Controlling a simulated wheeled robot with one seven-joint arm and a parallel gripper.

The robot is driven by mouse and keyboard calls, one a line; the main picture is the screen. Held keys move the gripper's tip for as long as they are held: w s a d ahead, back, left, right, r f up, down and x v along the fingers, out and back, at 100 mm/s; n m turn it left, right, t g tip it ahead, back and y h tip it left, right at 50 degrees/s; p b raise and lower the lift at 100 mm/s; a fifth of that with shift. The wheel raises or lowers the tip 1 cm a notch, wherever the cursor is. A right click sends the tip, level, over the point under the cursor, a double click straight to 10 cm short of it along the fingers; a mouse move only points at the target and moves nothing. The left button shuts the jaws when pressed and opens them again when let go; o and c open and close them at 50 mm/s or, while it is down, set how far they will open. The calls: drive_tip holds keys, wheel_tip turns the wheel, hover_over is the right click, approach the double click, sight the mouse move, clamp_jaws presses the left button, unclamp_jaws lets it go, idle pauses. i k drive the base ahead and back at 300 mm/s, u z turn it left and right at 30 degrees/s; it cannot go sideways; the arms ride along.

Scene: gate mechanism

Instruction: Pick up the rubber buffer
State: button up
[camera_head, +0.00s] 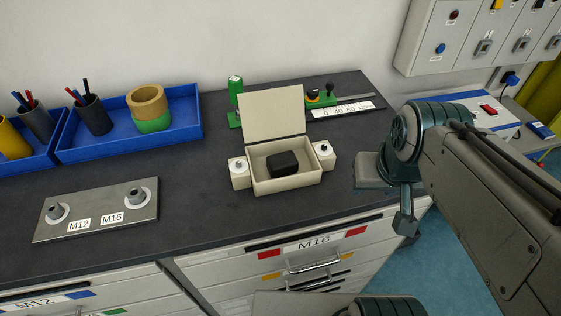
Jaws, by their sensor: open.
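The rubber buffer (283,164) looks like a small black block. It lies inside a beige open box (285,184) whose lid (273,116) stands raised at the back. The box sits near the front edge of the dark worktop. My gripper (404,222) hangs at the right, off the end of the worktop and apart from the box. It is open, and nothing shows between its fingers. Part of it is hidden by its own body.
Small beige blocks (239,173) flank the box on both sides. A metal plate (97,209) labelled M12 and M16 lies at the left. Blue trays (129,135) stand behind it. A green tool with a scale (345,107) lies behind the box. Drawers (318,267) are below.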

sight(285, 163)
drive_tip(key=z, duration=0.5)
drive_tip(key=k, duration=1.05)
drive_tip(key=u, duration=0.75)
drive_tip(key=i, duration=0.95)
drive_tip(key=u, duration=0.35)
